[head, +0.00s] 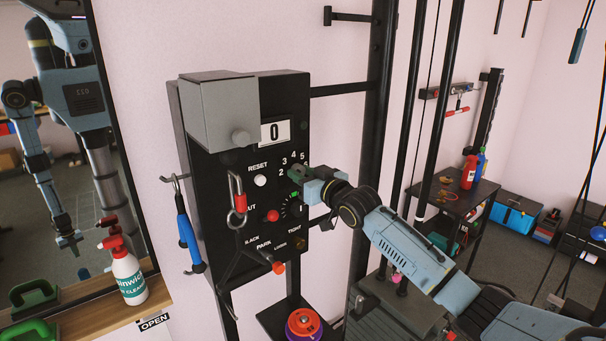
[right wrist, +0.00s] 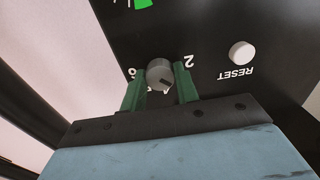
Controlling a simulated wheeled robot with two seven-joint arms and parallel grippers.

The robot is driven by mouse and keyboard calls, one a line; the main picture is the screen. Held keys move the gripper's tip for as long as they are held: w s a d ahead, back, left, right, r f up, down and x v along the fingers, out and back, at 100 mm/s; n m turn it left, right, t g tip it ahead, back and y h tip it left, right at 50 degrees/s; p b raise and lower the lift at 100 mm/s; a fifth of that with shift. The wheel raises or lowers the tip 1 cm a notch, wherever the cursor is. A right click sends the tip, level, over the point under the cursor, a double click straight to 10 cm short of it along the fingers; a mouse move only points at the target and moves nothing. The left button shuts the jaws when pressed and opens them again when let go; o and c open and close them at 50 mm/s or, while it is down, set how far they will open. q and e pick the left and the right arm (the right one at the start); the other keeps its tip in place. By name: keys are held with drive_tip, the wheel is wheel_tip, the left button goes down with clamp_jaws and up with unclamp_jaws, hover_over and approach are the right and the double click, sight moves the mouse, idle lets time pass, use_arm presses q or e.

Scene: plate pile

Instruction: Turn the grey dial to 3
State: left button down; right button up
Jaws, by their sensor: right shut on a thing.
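The grey dial (right wrist: 160,74) is on the black panel (right wrist: 215,22), and my right gripper (right wrist: 160,90) is shut on it, one green finger on each side. A dark mark on the dial slants toward the lower right in the right wrist view; I cannot tell which number it meets. The upside-down 2 (right wrist: 189,62) shows beside a finger, and the lower numbers are partly hidden. In the head view my right gripper (head: 296,183) covers the dial, below the printed 3, 4 and 5 (head: 293,156). My left gripper is not directly in view.
A white RESET button (head: 260,180), a red button (head: 273,215) and a hanging red carabiner (head: 238,190) are near the dial. A grey box (head: 215,112) juts from the panel above. A spray bottle (head: 128,277) stands on a shelf at left, before a mirror.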

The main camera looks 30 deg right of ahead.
idle(0.3)
drive_tip(key=o, duration=1)
drive_tip(key=shift+c, duration=0.2)
drive_tip(key=shift+s, duration=0.15)
drive_tip(key=s+d+b, duration=0.1)
drive_tip(key=s+b, duration=0.1)
drive_tip(key=s, duration=1.1)
